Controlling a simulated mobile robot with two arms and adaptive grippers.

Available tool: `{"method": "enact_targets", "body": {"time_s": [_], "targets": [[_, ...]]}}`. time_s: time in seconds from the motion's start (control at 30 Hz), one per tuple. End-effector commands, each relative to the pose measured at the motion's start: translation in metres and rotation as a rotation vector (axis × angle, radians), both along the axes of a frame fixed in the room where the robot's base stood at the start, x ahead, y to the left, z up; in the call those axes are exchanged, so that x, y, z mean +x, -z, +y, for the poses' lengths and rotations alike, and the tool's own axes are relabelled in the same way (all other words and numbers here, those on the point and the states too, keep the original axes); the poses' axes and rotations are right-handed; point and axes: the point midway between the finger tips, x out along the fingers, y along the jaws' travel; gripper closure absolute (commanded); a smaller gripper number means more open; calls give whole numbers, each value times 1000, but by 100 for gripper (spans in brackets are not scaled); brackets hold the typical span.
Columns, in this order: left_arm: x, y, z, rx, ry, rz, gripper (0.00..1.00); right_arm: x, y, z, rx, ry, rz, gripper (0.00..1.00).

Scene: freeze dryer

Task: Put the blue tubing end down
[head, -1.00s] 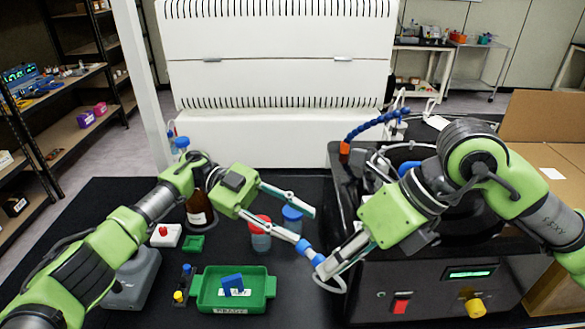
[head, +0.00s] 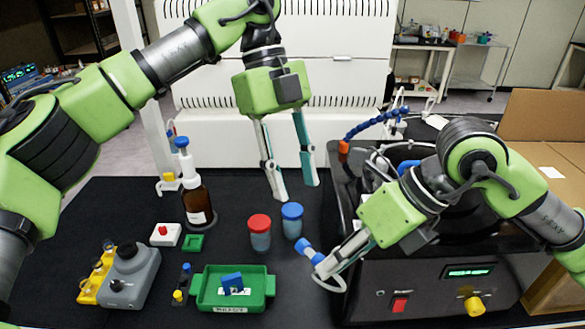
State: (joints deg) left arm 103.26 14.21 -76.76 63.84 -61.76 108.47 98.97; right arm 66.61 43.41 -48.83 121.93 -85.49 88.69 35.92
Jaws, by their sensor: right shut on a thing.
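The blue tubing end (head: 306,247) sticks out up and to the left from my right gripper (head: 322,268), which is shut on it. A pale tube loops below that gripper toward the black machine. The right gripper is low, in front of the machine's left edge, over the black table. Whether the tubing end touches the table cannot be told. My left gripper (head: 296,190) is open and empty, pointing down above and behind the tubing end, with its fingers apart.
A red-capped jar (head: 260,236) and a blue-capped jar (head: 292,222) stand left of the tubing end. A green tray (head: 268,286) lies at the front. A brown bottle (head: 196,196) stands further left. The black freeze dryer (head: 440,305) fills the right.

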Motion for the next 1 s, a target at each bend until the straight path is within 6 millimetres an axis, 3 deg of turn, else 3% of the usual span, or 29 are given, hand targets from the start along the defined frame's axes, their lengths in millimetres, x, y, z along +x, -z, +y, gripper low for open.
{"method": "enact_targets", "body": {"time_s": [0.5,0.7,1.0], "targets": [[-28,84,-22,-3,3,4,66,0,0,0,0,0,0,100],[-32,99,-25,-3,0,3,66,0,0,0,0,0,0,100],[-33,102,-26,-3,0,3,66,0,0,0,0,0,0,100]]}}
